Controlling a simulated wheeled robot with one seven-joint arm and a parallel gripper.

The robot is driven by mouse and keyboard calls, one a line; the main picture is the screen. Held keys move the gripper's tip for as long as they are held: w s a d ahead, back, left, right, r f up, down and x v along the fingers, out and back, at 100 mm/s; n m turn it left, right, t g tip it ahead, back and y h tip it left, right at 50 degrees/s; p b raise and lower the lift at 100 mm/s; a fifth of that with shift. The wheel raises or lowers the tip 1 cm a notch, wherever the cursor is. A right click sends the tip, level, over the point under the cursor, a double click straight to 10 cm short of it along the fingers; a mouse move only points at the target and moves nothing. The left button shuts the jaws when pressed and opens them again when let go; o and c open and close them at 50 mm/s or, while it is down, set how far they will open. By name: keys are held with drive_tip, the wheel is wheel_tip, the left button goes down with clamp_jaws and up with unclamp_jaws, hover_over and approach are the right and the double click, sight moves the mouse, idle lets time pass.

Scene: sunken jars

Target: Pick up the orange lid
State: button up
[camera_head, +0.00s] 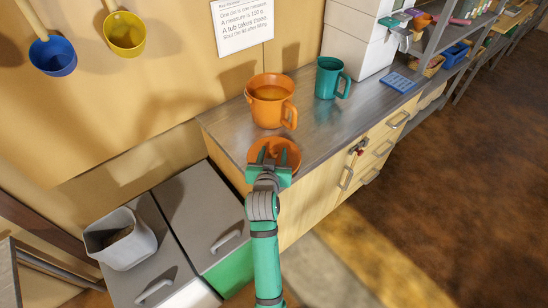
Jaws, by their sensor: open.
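The orange lid (288,149) is a round, shallow disc on the grey counter (221,125), close to its front edge. My gripper (271,155) is over the lid, with its dark fingers apart and pointing at the lid's middle. The gripper and its green mount hide part of the lid. I cannot tell whether the fingers touch it.
An orange mug (270,101) with orange contents stands just behind the lid, its handle to the right. A teal mug (328,78) stands farther right. Grey-lidded bins (205,215) stand lower left, one bearing a pale tub (118,243). Floor at right is clear.

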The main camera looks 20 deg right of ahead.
drive_tip(key=shift+x, duration=1.05)
clamp_jaws()
drive_tip(key=shift+w+r, duration=0.1)
